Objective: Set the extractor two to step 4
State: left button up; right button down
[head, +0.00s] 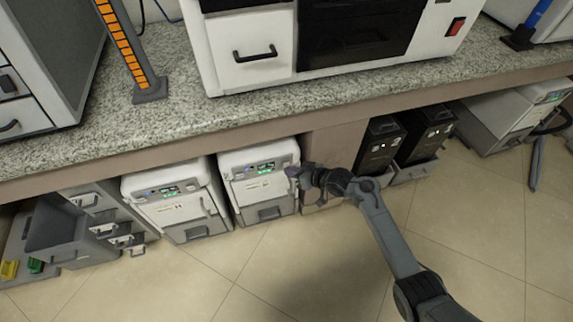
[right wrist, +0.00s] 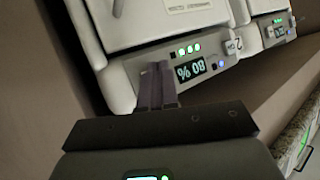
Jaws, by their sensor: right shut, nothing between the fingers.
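Two white extractor units stand side by side under the counter in the head view, a left one (head: 178,205) and a right one (head: 258,185). My right gripper (head: 294,171) is shut and empty at the upper right front of the right unit. In the right wrist view, the fingers (right wrist: 157,82) are at the near unit's control panel (right wrist: 130,72); contact is unclear. Its display (right wrist: 190,69) appears upside down and seems to read 80 %. Green lights (right wrist: 188,49) glow beside it. The fingers hide part of the panel. My left gripper is out of view.
The granite counter (head: 170,125) overhangs the units. Two black units (head: 378,147) stand to the right, and grey drawers (head: 100,205) to the left. A second lit panel (right wrist: 277,31) shows in the right wrist view. The tiled floor in front is clear.

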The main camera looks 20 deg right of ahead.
jog(key=shift+w, duration=0.45)
dwell(0.4)
dwell(0.3)
jog(key=shift+s, duration=0.1)
jog(key=shift+s+p, duration=0.75)
jog(key=shift+p, duration=0.2)
